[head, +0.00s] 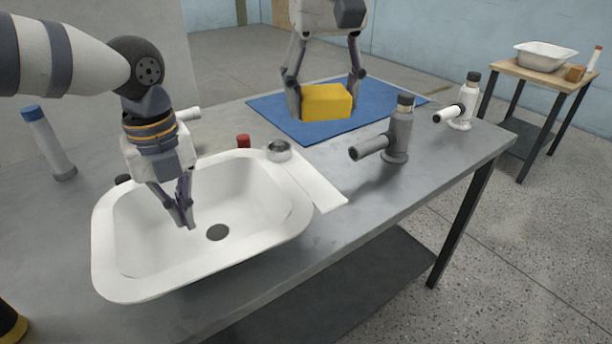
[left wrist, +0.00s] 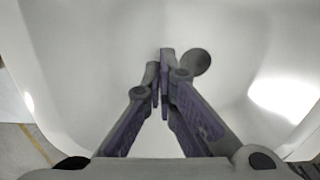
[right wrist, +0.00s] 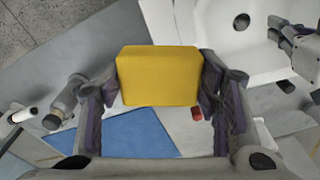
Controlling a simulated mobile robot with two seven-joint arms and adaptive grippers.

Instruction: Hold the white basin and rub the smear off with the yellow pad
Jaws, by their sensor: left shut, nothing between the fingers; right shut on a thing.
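The white basin (head: 150,258) stands on the grey workbench at the left of the head view, with a dark round drain in its floor. My left gripper (head: 188,226) is shut and empty, pointing down inside the basin's hollow; in the left wrist view its fingertips (left wrist: 162,65) meet near the drain. I cannot tell whether they touch the basin. My right gripper (head: 325,103) is shut on the yellow pad (head: 327,103) and holds it over the blue mat. The pad also fills the middle of the right wrist view (right wrist: 158,76). I cannot make out a smear on the basin.
A blue mat (head: 390,98) lies on the workbench (head: 420,180). A grey fitting (head: 396,140) and a white fitting (head: 463,110) stand right. A blue-capped tube (head: 48,145) stands left. A side table (head: 545,76) holds another white basin (head: 545,57).

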